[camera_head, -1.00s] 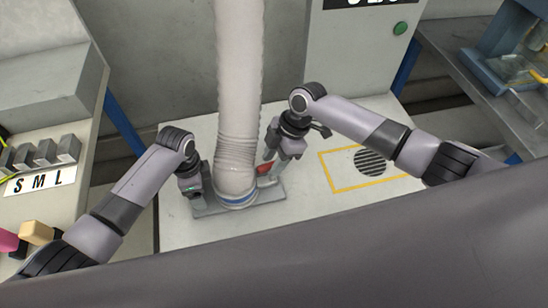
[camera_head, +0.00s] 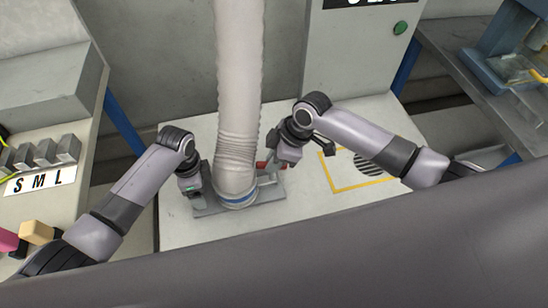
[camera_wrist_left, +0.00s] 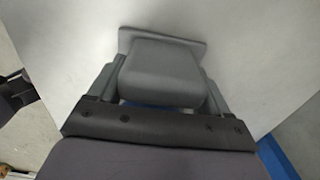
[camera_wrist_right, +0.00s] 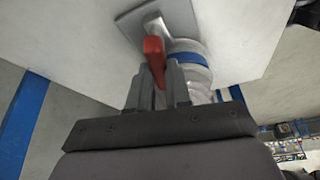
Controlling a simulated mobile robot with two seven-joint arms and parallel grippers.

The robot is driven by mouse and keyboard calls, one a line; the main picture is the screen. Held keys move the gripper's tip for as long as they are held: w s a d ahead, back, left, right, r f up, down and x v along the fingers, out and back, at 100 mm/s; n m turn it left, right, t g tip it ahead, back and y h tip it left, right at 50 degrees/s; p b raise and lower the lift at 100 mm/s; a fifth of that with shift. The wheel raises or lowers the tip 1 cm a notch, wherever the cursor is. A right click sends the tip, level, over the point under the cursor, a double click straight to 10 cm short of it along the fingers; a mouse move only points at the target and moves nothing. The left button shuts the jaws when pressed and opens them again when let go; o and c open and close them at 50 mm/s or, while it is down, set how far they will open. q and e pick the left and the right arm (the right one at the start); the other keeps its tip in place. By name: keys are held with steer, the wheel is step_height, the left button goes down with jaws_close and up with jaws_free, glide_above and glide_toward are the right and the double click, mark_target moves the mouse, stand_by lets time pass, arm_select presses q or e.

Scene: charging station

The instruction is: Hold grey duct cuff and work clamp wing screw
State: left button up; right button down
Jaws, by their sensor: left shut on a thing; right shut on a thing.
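A pale ribbed duct (camera_head: 238,90) stands upright with its lower end in a blue-banded ring (camera_head: 237,201) on a grey base plate (camera_head: 262,191). My left gripper (camera_head: 194,194) is low at the left of the duct. In the left wrist view its fingers are shut on a rounded grey block, the grey duct cuff (camera_wrist_left: 160,75), with a flat flange behind it. My right gripper (camera_head: 272,167) is at the right of the duct. The red clamp wing screw (camera_head: 261,165) shows beside its fingertips, and in the right wrist view (camera_wrist_right: 154,52) it sits between the fingers.
A yellow-outlined square with a round black grille (camera_head: 370,163) lies right of the base plate on the pale top. A cabinet with a green button (camera_head: 400,28) stands behind. A shelf labelled S M L (camera_head: 40,182) with small blocks is at the left.

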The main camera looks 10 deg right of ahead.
steer(key=m+t, duration=0.1)
steer(key=m, duration=0.2)
steer(key=shift+s+m+h, duration=0.1)
steer(key=shift+m+h, duration=0.2)
steer(key=shift+m, duration=0.1)
steer(key=m+t+h, duration=0.1)
steer(key=m, duration=0.2)
steer(key=shift+s+a+m, duration=0.1)
steer(key=shift+a+m, duration=0.05)
steer(key=shift+m, duration=0.15)
steer(key=m+t+h, duration=0.1)
steer(key=m, duration=0.2)
steer(key=shift+m, duration=0.3)
steer(key=shift+a+m+h, duration=0.1)
steer(key=shift+m+h, duration=0.6)
steer(key=shift+m, duration=0.8)
steer(key=c, duration=1)
jaws_free()
steer(key=shift+c, duration=0.2)
steer(key=shift+r, duration=0.1)
